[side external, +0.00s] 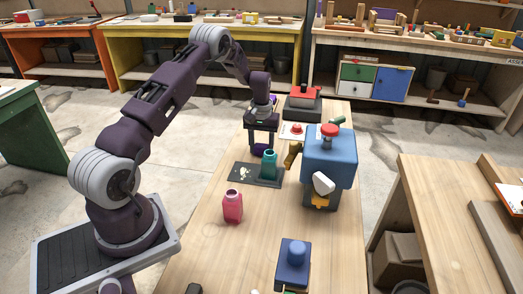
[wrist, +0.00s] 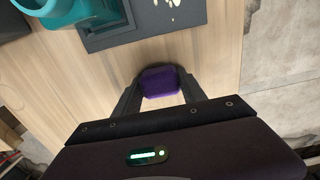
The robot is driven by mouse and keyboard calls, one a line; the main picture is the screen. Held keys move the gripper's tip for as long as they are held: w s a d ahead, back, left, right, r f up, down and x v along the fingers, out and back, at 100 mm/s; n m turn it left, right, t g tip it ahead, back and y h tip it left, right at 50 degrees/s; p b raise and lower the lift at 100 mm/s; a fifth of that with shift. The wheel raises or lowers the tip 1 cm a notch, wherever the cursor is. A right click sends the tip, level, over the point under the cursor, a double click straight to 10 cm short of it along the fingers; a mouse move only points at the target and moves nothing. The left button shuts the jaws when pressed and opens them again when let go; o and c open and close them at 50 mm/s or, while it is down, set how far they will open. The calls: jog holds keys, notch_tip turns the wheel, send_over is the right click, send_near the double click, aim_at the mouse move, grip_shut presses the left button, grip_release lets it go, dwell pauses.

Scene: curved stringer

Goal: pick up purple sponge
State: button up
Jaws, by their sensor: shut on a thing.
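The purple sponge (wrist: 160,83) sits between the two dark fingers of my gripper (wrist: 160,92) in the wrist view. My gripper is shut on it. In the side external view my gripper (side external: 262,146) points down over the table, behind the teal bottle, and the sponge (side external: 259,150) shows as a dark purple shape between the fingertips. Whether the sponge touches the table is hard to tell.
A pink bottle (side external: 232,206) stands in front. A blue machine with a red knob (side external: 330,160) is to the right.

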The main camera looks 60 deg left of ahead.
aim_at(262, 145)
notch_tip(262, 145, up, 10)
jog(key=shift+r, duration=0.1)
dwell(0.4)
